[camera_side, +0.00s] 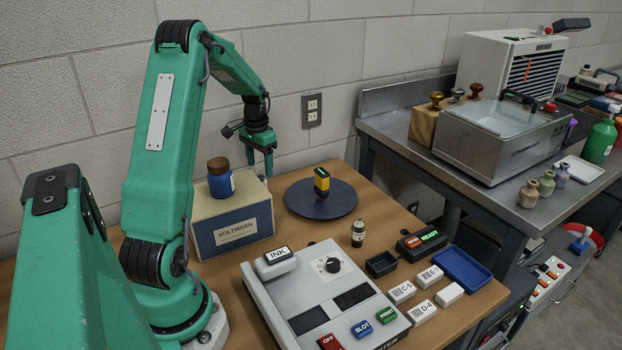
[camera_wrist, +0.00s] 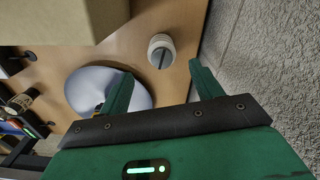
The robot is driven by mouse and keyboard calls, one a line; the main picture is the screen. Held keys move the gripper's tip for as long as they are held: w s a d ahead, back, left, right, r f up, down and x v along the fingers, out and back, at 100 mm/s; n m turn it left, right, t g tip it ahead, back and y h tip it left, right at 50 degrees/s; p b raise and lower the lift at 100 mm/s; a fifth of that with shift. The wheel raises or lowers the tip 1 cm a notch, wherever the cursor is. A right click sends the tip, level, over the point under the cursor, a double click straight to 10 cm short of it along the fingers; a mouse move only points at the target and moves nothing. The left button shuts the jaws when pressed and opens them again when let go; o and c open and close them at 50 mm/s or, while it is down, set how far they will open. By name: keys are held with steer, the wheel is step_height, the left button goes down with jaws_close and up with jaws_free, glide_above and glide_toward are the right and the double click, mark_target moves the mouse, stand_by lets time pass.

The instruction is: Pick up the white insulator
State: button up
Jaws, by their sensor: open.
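The white insulator (camera_wrist: 160,43) is a short, pale round piece with a dark slit or gap in it. In the wrist view it stands on the wooden table just beyond my fingertips, roughly in line with the space between them. In the side view my gripper (camera_side: 262,170) points down behind the right end of the VOLTWREN box, above the table.
The VOLTWREN box (camera_side: 232,229) carries a brown-and-blue jar (camera_side: 220,179). A round dark disc (camera_side: 302,207) with a yellow-and-black item (camera_side: 321,182) on it lies to the right. The wall (camera_wrist: 245,70) is close beside my gripper. A grey printer-like device (camera_side: 290,291) fills the front.

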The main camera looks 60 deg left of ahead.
mark_target(260, 176)
steer(key=shift+f, duration=1.15)
steer(key=shift+s+a+f, duration=0.1)
steer(key=shift+s+f, duration=0.05)
steer(key=shift+f, duration=2.4)
steer(key=c, duration=1.1)
steer(key=shift+c, duration=0.2)
steer(key=shift+r, duration=0.1)
